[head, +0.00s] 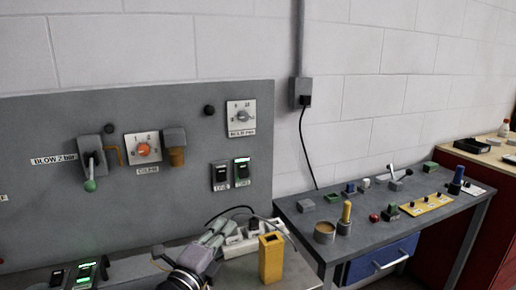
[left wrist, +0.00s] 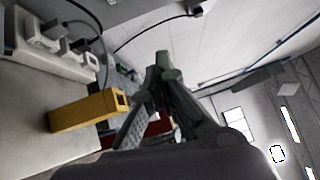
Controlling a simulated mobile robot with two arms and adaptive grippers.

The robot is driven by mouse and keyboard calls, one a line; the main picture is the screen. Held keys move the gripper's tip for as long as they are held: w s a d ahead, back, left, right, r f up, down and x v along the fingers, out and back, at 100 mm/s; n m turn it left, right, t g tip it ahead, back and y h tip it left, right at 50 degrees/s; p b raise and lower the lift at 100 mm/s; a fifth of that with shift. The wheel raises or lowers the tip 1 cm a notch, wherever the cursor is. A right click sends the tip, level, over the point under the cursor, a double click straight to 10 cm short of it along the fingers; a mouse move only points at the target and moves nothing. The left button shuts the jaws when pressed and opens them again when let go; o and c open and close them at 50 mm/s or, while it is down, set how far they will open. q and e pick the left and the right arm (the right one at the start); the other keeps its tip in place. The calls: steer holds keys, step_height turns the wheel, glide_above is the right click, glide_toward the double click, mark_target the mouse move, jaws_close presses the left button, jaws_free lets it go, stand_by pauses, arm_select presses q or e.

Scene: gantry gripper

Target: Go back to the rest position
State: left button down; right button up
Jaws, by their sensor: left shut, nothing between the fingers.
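My left gripper (head: 212,238) is in the lower middle of the head view, in front of the grey panel and just left of a yellow box. In the left wrist view the left gripper (left wrist: 163,62) has its fingers together at the tips and holds nothing. It is apart from the yellow box (head: 271,258), which stands upright on the bench and also shows in the left wrist view (left wrist: 85,110). My right gripper is not in view.
A grey control panel (head: 60,120) with a lever, knobs and switches stands behind. A white power strip (head: 240,240) with cables lies behind the yellow box. To the right, a dark table (head: 360,237) holds several small parts. Open air lies above the gripper.

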arm_select(q)
steer(key=s+a+f+n+g+y, duration=0.35)
steer(key=s+f+n, duration=0.25)
steer(key=f, duration=0.4)
steer(key=s+a+f+n+g+y, duration=0.2)
steer(key=s+a+f+n+g, duration=0.15)
steer(key=s+f+n, duration=0.5)
steer(key=s+a+f+n+g+y, duration=0.1)
steer(key=s+a+f+n+g, duration=0.1)
steer(key=s+f, duration=0.3)
steer(key=s+a+f+n+g, duration=0.2)
steer(key=s+n+g, duration=0.1)
steer(key=s, duration=0.5)
steer(key=s+a+f+n+g+y, duration=0.1)
steer(key=s+a+f+n+g, duration=0.1)
steer(key=s+f, duration=0.3)
steer(key=s+f+g, duration=0.2)
steer(key=s+f, duration=0.1)
steer(key=f, duration=2.2)
steer(key=s+a+f, duration=0.2)
steer(key=s+f, duration=1.4)
steer(key=shift+s+a+g, duration=0.25)
steer(key=shift+s+g, duration=0.05)
steer(key=shift+g, duration=0.1)
steer(key=shift+f, duration=0.1)
